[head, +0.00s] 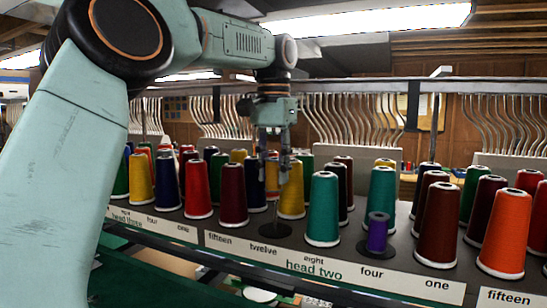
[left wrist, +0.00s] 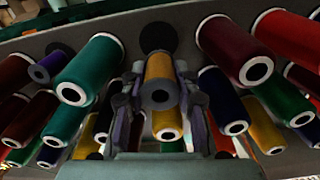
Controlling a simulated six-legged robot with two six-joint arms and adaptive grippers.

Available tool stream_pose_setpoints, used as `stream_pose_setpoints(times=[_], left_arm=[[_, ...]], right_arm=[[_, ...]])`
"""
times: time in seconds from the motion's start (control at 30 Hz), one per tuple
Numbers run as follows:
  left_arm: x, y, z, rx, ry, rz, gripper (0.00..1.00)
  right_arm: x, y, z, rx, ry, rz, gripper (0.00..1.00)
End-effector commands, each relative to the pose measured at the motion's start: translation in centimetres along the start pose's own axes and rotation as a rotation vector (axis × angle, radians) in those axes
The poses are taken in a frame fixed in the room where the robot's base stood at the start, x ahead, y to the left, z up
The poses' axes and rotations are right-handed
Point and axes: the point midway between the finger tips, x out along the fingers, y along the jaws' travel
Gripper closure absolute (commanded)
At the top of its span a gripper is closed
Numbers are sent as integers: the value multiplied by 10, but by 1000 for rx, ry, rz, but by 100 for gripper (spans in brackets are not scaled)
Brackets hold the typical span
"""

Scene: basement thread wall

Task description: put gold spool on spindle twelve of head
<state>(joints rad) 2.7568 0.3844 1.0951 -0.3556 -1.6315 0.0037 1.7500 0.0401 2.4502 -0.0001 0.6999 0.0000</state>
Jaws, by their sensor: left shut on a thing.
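My left gripper (head: 273,178) is shut on a small gold spool (left wrist: 160,70), upright between its fingers. In the head view the fingers mostly hide the gold spool (head: 271,180). A bare thin spindle with a black round base (head: 268,230) stands behind the "twelve" label (head: 263,250) of head two. The spool is held above this base, with a gap below it. The black base (left wrist: 158,37) also shows beyond the spool in the left wrist view. I cannot tell whether the spindle tip is inside the spool. My right gripper is not in view.
Tall thread cones crowd the rack: a yellow cone (head: 294,195) just behind the gripper, a teal one (head: 323,205) to the right and a maroon one (head: 233,193) to the left. A small purple spool (head: 377,234) sits on a base near "four".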

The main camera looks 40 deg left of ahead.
Motion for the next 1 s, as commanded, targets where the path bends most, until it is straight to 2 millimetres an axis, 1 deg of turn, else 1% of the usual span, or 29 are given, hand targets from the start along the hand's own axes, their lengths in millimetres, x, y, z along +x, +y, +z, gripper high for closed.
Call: stream_pose_setpoints(times=[0.6,0.7,0.8,1.0], left_arm=[[53,-1,-2,1,-1,0,91],[62,-1,-2,1,1,-1,91],[68,-1,-2,1,0,-1,91],[74,-1,-2,0,1,-1,91]], right_arm=[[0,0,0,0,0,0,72],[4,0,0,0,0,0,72],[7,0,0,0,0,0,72],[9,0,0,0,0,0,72]])
